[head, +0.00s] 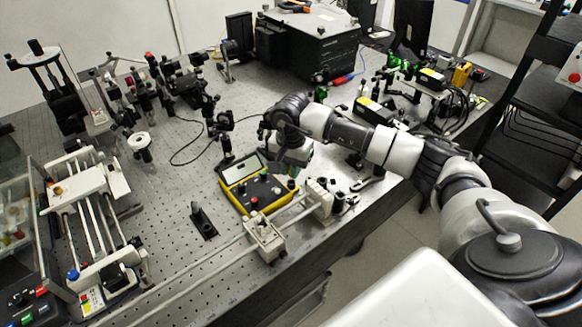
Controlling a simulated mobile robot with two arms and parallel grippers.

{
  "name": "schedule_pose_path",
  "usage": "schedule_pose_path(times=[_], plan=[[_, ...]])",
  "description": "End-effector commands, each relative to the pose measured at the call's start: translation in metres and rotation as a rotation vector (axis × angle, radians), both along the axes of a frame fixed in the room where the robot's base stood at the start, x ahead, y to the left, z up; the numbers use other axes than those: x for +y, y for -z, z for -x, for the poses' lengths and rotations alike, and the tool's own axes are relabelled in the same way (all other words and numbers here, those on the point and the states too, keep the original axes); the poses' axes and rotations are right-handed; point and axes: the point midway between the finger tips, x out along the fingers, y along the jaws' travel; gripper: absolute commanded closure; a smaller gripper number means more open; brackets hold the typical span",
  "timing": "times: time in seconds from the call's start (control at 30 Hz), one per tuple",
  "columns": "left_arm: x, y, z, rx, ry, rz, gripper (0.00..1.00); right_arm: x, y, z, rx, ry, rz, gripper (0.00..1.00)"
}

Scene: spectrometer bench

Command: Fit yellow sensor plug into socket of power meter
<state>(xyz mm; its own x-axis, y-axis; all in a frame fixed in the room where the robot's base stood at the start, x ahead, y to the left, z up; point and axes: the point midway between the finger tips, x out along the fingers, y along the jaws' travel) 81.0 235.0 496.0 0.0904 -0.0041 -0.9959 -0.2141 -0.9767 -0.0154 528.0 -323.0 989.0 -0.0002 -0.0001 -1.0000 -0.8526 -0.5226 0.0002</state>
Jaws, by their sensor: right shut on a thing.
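The power meter (256,193) is a yellow case with a dark face, a small grey display, knobs and coloured sockets. It lies on the perforated bench near the middle. My right gripper (291,163) comes in from the right and points down just beyond the meter's upper right corner. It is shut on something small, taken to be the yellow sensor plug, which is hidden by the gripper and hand. I cannot tell which socket of the meter is nearest, or whether anything touches it. My left gripper is not in view.
A white-ended rail (265,237) runs in front of the meter. A black post holder (203,222) stands to its left. A thin black cable (188,147) loops on the bench. A large black box (306,42) stands behind. Bare bench (175,200) lies left of the meter.

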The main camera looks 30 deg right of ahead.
Motion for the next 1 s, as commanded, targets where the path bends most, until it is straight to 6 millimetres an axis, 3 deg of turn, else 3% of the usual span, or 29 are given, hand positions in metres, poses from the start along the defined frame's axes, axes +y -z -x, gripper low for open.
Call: schedule_pose_path(times=[1.0], plan=[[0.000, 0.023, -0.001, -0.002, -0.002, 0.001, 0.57, 0.000, 0.026, 0.000, 0.000, 0.000, 0.000, 1.00]])
